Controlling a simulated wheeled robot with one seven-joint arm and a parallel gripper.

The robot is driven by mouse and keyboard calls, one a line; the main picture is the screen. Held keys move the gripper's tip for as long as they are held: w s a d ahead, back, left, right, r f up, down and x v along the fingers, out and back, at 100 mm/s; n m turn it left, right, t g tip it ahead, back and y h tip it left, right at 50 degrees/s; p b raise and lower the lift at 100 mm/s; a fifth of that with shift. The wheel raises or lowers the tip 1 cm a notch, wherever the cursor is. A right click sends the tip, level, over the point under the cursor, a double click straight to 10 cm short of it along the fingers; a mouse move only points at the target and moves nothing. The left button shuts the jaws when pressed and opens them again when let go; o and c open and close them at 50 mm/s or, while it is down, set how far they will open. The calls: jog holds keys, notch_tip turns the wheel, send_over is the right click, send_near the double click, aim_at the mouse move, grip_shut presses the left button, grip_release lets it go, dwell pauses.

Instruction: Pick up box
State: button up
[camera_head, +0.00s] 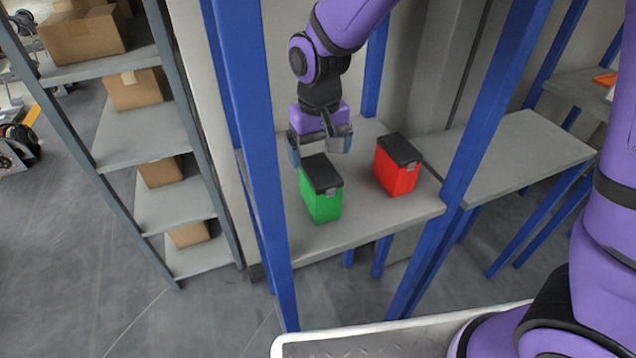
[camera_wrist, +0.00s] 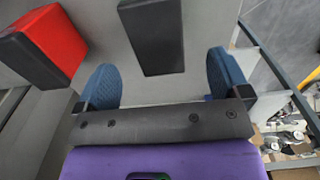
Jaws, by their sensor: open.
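A green box (camera_head: 321,200) with a dark lid stands upright on the grey shelf (camera_head: 382,229), near its left front. A red box (camera_head: 396,175) with a dark lid stands to its right and a little farther back. My gripper (camera_head: 320,146) is open and empty, just above and behind the green box in the head view. In the wrist view my gripper (camera_wrist: 162,80) has its blue fingertips apart. A dark lid (camera_wrist: 152,38) shows ahead between them, and the red box (camera_wrist: 50,42) is at upper left. Whether the fingers touch the green box cannot be told.
Blue posts (camera_head: 252,150) stand at the left and right front of the shelf. A grey rack (camera_head: 150,135) with cardboard boxes is at the left. Another bare grey shelf (camera_head: 520,150) is at the right. A pale tray-like surface (camera_head: 370,340) is at the bottom.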

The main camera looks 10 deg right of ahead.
aim_at(320, 180)
jog(key=shift+w+d+f, duration=0.1)
jog(key=shift+d+f, duration=0.05)
jog(key=shift+f, duration=4.05)
jog(key=c, duration=1.3)
